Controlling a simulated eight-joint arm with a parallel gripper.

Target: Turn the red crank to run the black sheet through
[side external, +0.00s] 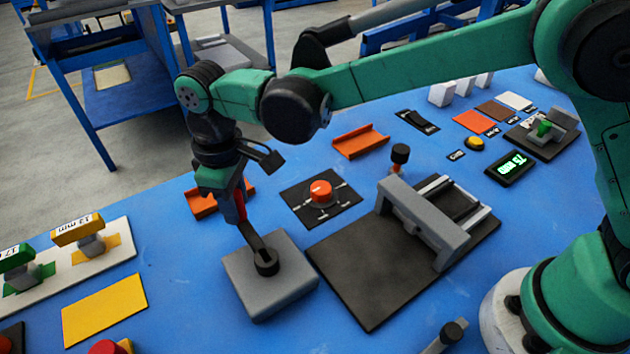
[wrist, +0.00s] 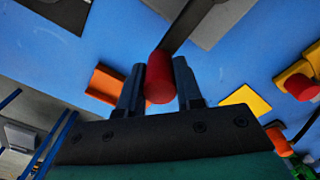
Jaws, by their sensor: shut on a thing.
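The red crank handle (wrist: 160,78) stands between the two fingers of my gripper (wrist: 159,70), which is shut on it. In the side view my gripper (side external: 233,200) points down around the red handle. A dark crank arm (side external: 255,242) runs from the handle to a round hub on top of a grey block (side external: 257,290). A flat black surface (side external: 368,285) lies to the right, with a grey bridge (side external: 425,225) across it. I cannot tell a separate black sheet from the dark base there.
A dark pad with a red-orange knob (side external: 320,190) lies behind the block. Orange channels (side external: 360,141) lie farther back. A yellow plate (side external: 104,310) and a pale board with labelled handles (side external: 120,255) are at left. Blue table is bare between the block and the yellow plate.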

